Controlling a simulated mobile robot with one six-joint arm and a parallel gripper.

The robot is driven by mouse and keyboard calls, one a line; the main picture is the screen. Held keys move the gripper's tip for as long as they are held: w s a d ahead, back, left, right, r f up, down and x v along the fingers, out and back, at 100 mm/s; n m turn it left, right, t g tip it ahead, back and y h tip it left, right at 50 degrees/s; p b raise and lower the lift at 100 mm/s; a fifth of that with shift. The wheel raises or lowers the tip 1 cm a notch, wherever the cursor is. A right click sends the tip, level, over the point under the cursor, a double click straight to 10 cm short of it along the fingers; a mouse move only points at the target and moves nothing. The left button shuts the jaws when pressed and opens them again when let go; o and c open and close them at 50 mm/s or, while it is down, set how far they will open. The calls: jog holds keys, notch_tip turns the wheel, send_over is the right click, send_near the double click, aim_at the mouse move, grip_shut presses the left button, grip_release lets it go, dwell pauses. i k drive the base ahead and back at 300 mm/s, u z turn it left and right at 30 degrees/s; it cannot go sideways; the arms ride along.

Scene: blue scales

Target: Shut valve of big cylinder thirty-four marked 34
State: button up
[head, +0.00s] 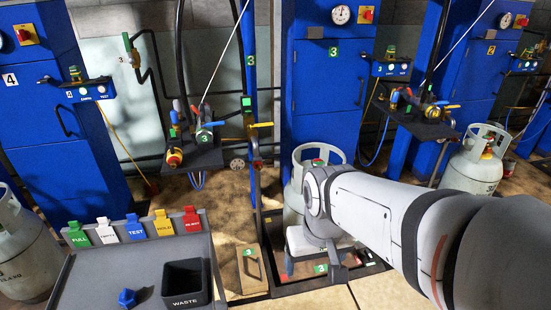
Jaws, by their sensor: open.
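A grey-white cylinder (293,200) with an open collar stands at the station marked 3, partly hidden behind my arm. A green tag marked 3 shows inside its collar. Its valve is largely hidden. Another grey cylinder (477,161) stands at the right, with its valve in the collar. A third cylinder (27,257) is cut off at the left edge. I cannot read a 34 on any of them. My gripper (313,267) points down in front of the middle cylinder, low over the platform. Its jaws are apart, with nothing visible between them.
A grey tray (108,271) at the front left holds a black waste bin (187,283) and a small blue object (127,298). Several coloured tags line its back. Blue cabinets (328,85) and a shelf with valves and hoses (195,154) stand behind. A wooden block (251,268) lies left of my gripper.

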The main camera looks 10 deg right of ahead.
aim_at(316, 163)
jog(key=k, duration=0.55)
jog(key=z, duration=0.3)
jog(key=i, duration=1.6)
jog(key=u, duration=0.3)
